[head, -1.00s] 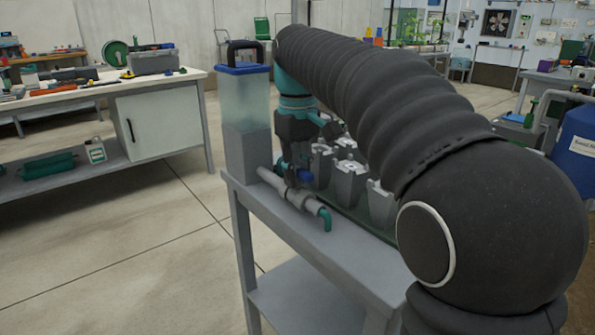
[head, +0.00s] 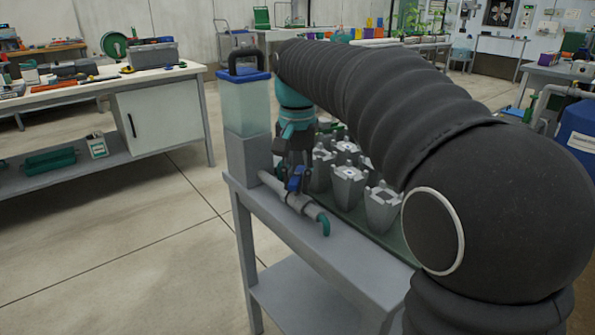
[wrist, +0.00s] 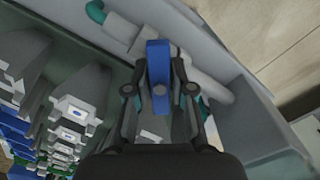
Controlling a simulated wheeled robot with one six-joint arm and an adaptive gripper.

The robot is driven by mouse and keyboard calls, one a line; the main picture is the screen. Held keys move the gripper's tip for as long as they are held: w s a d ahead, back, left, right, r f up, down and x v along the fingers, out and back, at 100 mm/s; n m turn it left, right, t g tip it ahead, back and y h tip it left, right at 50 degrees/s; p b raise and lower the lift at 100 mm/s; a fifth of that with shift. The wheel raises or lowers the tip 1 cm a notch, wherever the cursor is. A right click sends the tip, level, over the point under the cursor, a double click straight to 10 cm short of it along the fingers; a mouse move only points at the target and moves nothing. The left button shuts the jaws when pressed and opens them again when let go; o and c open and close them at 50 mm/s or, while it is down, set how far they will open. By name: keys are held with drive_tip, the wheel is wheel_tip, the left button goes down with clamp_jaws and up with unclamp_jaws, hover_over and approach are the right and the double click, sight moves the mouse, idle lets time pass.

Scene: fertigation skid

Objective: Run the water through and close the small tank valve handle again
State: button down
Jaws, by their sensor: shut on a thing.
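The small tank (head: 246,105) is clear with a blue lid and a black carrying handle, on a grey base at the table's left end. A grey pipe (head: 303,205) runs from its base to a teal spout (head: 324,224); I see no water stream there. The blue valve handle (wrist: 158,62) stands over the pipe, at a slant across it in the wrist view. My gripper (wrist: 160,90) is shut on this handle, one finger on each side. In the head view my gripper (head: 294,165) is above the pipe and partly hides the valve.
Several grey pots (head: 348,185) stand in a green tray close behind the pipe, to the right of my gripper. The grey table (head: 290,232) is bare in front of the pipe. A workbench (head: 150,82) with tools stands at the left, across open floor.

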drive_tip(key=m, duration=0.8)
drive_tip(key=shift+m, duration=0.4)
drive_tip(key=c, duration=0.9)
unclamp_jaws()
drive_tip(key=shift+c, duration=0.2)
drive_tip(key=shift+r, duration=0.1)
wheel_tip(320, 180, up, 10)
drive_tip(key=shift+f, duration=0.1)
